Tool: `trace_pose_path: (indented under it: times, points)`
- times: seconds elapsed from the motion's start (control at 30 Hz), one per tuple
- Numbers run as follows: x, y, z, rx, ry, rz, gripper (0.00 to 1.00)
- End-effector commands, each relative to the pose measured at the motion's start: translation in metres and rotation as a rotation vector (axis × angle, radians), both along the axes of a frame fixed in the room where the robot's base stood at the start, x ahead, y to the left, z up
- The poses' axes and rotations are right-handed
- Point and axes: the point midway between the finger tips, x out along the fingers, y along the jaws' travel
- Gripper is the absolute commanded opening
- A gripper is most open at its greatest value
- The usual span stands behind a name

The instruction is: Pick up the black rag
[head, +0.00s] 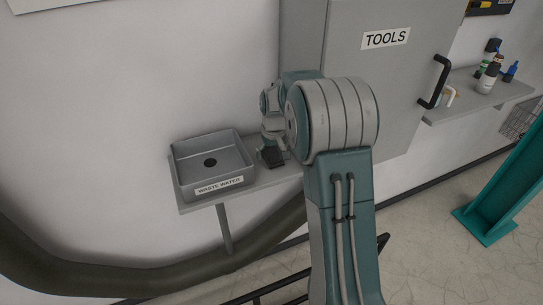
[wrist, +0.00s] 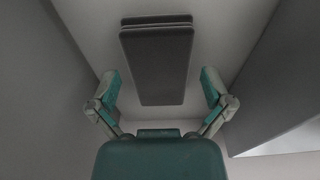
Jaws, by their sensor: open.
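The black rag (wrist: 158,70) shows in the wrist view as a dark, folded, flat rectangle on a light grey surface. It lies ahead of my gripper (wrist: 160,92), centred between the two spread fingers. The fingers are open and nothing is between their tips that I can see them touching. In the head view my gripper is small and partly hidden behind my arm, over the shelf to the right of the sink. A dark patch, likely the rag (head: 272,156), shows just below it there.
A grey sink (head: 211,165) labelled "WASTE WATER" stands on the left part of the shelf (head: 262,176). A grey cabinet (head: 400,80) labelled "TOOLS" rises close on the right. A thick dark pipe (head: 110,277) runs below. Bottles (head: 488,76) stand on a far-right shelf.

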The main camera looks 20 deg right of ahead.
Motion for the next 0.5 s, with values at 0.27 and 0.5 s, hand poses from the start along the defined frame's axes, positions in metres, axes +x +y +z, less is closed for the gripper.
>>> trace_pose_path:
  times: [0.27, 0.5]
  points:
    - [0.0, 0.0001, -0.0001, 0.0, 0.001, 0.0, 0.38]
    - [-0.0001, 0.0003, -0.0012, 0.001, 0.003, 0.0, 0.38]
